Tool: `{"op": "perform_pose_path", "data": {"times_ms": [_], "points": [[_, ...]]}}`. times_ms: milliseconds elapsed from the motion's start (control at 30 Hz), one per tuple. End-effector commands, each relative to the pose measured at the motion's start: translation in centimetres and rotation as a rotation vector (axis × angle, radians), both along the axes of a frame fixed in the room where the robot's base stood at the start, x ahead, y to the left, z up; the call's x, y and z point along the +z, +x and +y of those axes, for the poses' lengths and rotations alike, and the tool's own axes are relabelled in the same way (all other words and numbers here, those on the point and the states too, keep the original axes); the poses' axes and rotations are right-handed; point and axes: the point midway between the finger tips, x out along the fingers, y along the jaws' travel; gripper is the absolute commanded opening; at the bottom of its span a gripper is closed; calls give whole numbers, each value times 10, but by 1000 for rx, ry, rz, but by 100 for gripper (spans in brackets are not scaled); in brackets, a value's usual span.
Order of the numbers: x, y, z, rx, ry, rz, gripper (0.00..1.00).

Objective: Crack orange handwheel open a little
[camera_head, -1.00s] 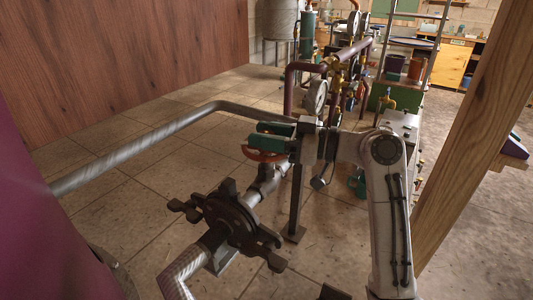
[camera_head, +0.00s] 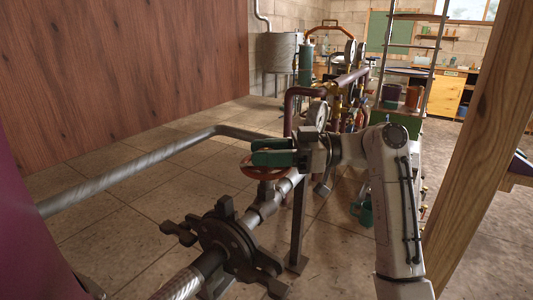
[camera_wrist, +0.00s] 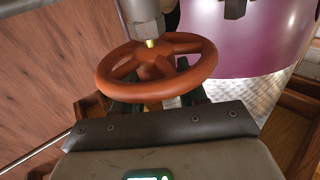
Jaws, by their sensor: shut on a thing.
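The orange handwheel (camera_head: 258,173) sits on a valve in the grey pipe run, left of the middle of the head view. In the wrist view the handwheel (camera_wrist: 154,62) shows whole, with its rim, spokes and hub. My gripper (camera_head: 256,151) reaches in from the right, with its green fingers at the wheel's rim. In the wrist view the fingers (camera_wrist: 155,104) show partly below the near rim, one to each side. The gripper is shut on the handwheel. The exact contact between fingers and rim is partly hidden.
A dark clamp with several knobs (camera_head: 228,238) sits on the pipe in front of the valve. A long grey pipe (camera_head: 130,167) runs at the left. A wooden post (camera_head: 478,130) stands at the right. A purple vessel (camera_wrist: 245,38) is close behind the wheel in the wrist view.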

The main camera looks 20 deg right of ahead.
Motion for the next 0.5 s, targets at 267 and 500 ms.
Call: {"op": "perform_pose_path", "data": {"times_ms": [267, 500], "points": [[-1, 0, 0, -1, 0, 2, 52], [-1, 0, 0, -1, -1, 1, 61]]}}
